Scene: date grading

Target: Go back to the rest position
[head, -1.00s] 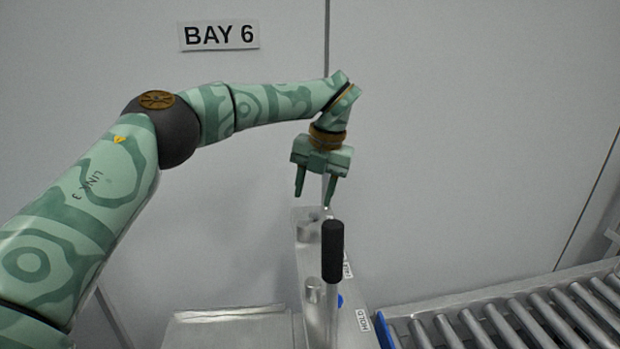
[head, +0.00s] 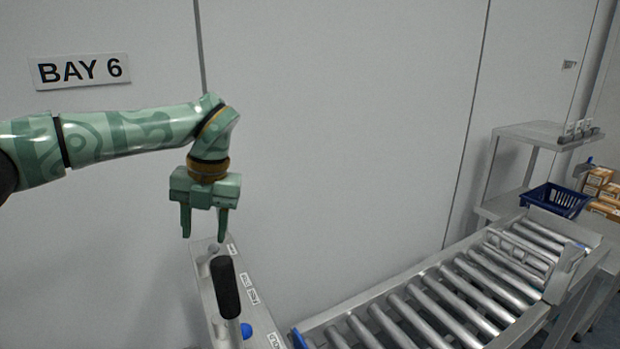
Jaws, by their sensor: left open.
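My left gripper (head: 205,222) hangs from the green patterned arm that comes in from the left. Its two fingers point down and stand apart, with nothing between them. It is above the far end of a grey metal machine housing (head: 207,292). A lever with a black grip (head: 226,287) stands upright on that housing, nearer to me than the gripper. The gripper appears apart from the grip. My right gripper is not in view.
A roller conveyor (head: 430,301) runs from the front middle to the right. Beyond it are a metal shelf stand (head: 541,133), a blue crate (head: 556,199) and several brown boxes (head: 598,183). A blue knob (head: 246,330) sits beside the lever. A wall with a BAY 6 sign (head: 80,71) stands behind.

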